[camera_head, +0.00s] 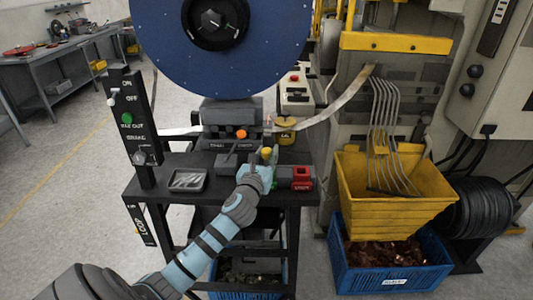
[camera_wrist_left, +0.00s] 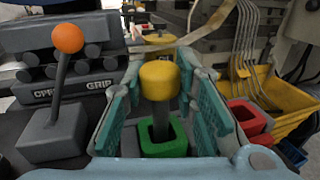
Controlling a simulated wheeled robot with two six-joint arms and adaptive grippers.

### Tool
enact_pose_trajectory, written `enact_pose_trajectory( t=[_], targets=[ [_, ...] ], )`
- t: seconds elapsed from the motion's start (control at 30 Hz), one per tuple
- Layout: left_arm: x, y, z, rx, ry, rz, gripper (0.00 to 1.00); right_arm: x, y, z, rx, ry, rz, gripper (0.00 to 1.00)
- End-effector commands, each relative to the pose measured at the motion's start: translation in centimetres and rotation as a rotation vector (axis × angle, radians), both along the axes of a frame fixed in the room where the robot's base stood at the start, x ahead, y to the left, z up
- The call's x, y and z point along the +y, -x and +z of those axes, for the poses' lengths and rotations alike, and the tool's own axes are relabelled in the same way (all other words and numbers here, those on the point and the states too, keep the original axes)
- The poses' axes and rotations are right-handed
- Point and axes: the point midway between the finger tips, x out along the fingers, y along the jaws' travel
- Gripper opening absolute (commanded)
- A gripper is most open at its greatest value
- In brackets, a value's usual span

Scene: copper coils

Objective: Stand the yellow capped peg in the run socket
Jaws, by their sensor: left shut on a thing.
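The yellow capped peg (camera_wrist_left: 160,82) stands upright between the fingers of my left gripper (camera_wrist_left: 161,68), which is shut on it. Its yellow cap shows above the fingers in the head view (camera_head: 266,152). A green square socket (camera_wrist_left: 163,148) lies under the peg in the left wrist view. The peg's dark shaft reaches down over the green socket's opening; I cannot tell whether its tip is inside. A red square socket (camera_wrist_left: 250,118) is to the right; in the head view it (camera_head: 301,178) sits beside my left gripper (camera_head: 264,165). My right gripper is out of view.
A grey lever block with an orange knob (camera_wrist_left: 68,38) stands left of my left gripper. A metal tray (camera_head: 188,181) and a control post (camera_head: 128,115) are further left on the black bench. A yellow bin (camera_head: 385,207) stands to the right.

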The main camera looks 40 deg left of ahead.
Motion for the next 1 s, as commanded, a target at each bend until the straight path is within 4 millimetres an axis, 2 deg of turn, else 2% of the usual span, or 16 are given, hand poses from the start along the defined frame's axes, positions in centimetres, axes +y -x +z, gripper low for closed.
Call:
enact_pose_trajectory(
  t=[0.07, 0.1, 0.23, 0.53, 0.63, 1.0],
  targets=[
    [0.0, 0.0, 0.1, 0.000, 0.000, 0.000, 0.00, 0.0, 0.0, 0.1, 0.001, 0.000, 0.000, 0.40],
    [0.0, 0.0, 0.1, 0.000, 0.000, 0.000, 0.28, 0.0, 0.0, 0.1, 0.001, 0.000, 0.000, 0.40],
    [0.0, 0.0, 0.1, 0.000, 0.000, -0.001, 0.48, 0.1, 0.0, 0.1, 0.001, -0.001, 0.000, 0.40],
    [-0.1, 0.1, 0.1, 0.000, 0.000, -0.001, 0.49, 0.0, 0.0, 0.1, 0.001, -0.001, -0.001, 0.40],
    [-0.4, 0.9, 0.0, 0.001, 0.000, -0.002, 0.49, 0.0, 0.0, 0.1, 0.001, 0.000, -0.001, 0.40],
    [-3.9, 9.5, 0.0, 0.001, 0.000, -0.003, 0.49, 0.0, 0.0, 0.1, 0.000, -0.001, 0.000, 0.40]
  ],
)
